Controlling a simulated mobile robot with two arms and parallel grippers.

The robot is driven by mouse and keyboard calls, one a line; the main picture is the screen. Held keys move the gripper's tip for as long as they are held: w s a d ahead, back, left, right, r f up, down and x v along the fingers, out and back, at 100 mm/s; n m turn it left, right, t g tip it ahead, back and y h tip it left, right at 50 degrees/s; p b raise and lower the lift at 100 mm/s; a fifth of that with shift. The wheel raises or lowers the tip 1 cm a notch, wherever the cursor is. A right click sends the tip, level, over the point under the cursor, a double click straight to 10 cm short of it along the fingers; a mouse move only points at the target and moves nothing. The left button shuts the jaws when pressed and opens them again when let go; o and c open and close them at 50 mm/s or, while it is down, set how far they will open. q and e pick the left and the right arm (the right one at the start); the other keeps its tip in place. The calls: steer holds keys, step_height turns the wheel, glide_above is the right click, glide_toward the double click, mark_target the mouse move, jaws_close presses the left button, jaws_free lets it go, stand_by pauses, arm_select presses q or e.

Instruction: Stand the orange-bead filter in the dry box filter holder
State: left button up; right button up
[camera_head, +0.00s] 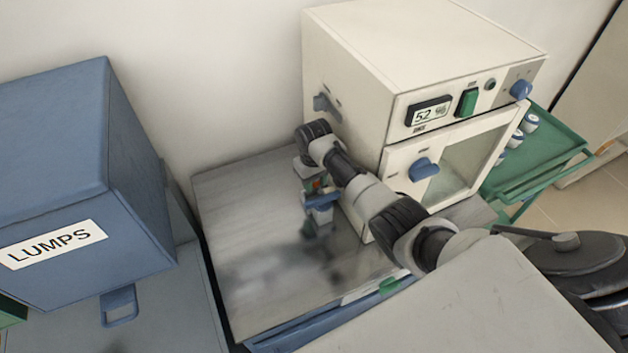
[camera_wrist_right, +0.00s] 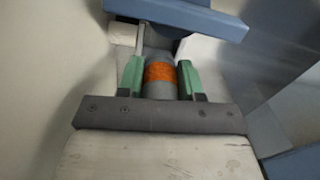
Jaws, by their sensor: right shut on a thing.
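The orange-bead filter (camera_wrist_right: 160,73) is a grey cylinder with an orange band, seen in the right wrist view. My right gripper (camera_wrist_right: 158,79) is shut on it, one green finger on each side. In the head view the gripper (camera_head: 316,184) is small, beside the left side of the white dry box (camera_head: 345,100); a spot of orange shows between the fingers. A blue bracket-like part (camera_head: 322,201), perhaps the filter holder, is close to the fingers. It seems to be the blue bar (camera_wrist_right: 185,14) just beyond the filter. I cannot tell whether they touch. My left gripper is not in view.
The dry box has a display reading 52, a green switch and a shut windowed door (camera_head: 450,160) with a blue knob. A blue LUMPS bin (camera_head: 70,190) stands at left. A green tray (camera_head: 535,155) with white-lidded jars is at right. The grey bench top (camera_head: 235,220) left of the gripper is clear.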

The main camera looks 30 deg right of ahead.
mark_target(314, 191)
steer(key=shift+a+f+b, duration=0.1)
steer(key=shift+f+b, duration=0.55)
steer(key=shift+f, duration=0.2)
steer(key=shift+f+b, duration=0.95)
steer(key=shift+f, duration=0.6)
steer(key=shift+s+a+f, duration=0.1)
steer(key=shift+s+f, duration=0.35)
steer(key=o, duration=0.8)
steer(key=shift+w+r, duration=0.1)
steer(key=shift+r, duration=0.2)
steer(key=shift+o, duration=1)
steer(key=r, duration=0.5)
steer(key=r+b, duration=0.1)
steer(key=r, duration=0.5)
steer(key=shift+w+r, duration=0.2)
steer(key=shift+r, duration=0.1)
steer(key=shift+f, duration=0.1)
